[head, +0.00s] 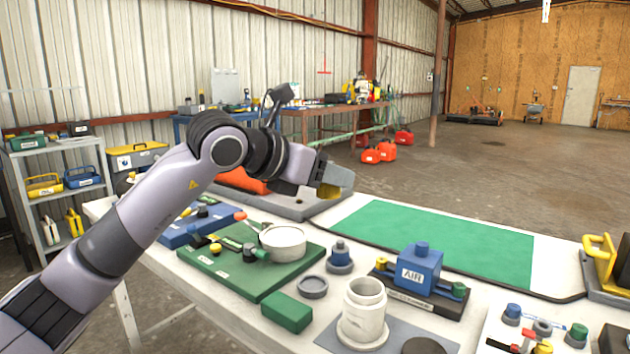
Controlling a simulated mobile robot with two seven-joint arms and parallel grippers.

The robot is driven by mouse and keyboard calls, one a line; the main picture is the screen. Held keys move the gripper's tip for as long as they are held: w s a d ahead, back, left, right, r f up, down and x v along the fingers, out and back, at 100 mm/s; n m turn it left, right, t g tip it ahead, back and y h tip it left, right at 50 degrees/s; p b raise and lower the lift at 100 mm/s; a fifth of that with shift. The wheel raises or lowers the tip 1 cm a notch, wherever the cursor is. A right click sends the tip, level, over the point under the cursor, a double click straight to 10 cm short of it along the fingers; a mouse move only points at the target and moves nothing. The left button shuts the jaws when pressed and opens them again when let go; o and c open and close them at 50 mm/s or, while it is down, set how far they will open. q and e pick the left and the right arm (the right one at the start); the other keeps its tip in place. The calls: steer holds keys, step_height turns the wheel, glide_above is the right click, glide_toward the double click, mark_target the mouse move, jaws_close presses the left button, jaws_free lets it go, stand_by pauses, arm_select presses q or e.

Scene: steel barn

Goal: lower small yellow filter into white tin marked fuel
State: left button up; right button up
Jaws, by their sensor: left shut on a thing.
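My left gripper (335,181) hangs over the table, pointing right, shut on the small yellow filter (328,191). Only a little of the filter shows; the grey fingers cover the rest. A low, round white tin (283,247) stands on a green board, below and left of the gripper. A taller white canister (364,308) with a wide foot stands nearer the front, below the gripper. I cannot read a fuel mark on either one. The filter is held above and apart from both. My right gripper is not in view.
A blue block marked AIR (418,272) stands right of the canister. A green block (287,312), a grey ring (312,286) and a blue-grey fitting (340,258) lie near it. The green mat (435,238) behind is bare. A shelf (62,190) stands at left.

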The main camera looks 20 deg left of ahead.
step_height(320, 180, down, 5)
steer(key=b, duration=0.4)
arm_select(q)
steer(key=s+d+f+b, duration=0.6)
steer(key=f, duration=0.2)
steer(key=shift+s+d+f+b, duration=0.15)
steer(key=shift+d+f+b, duration=0.15)
steer(key=shift+f, duration=0.1)
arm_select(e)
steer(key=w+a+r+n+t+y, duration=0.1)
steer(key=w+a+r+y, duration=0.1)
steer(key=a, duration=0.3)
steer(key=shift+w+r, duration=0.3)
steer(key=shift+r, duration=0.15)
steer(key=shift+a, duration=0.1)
arm_select(q)
steer(key=shift+w+d, duration=0.45)
steer(key=shift+w, duration=0.25)
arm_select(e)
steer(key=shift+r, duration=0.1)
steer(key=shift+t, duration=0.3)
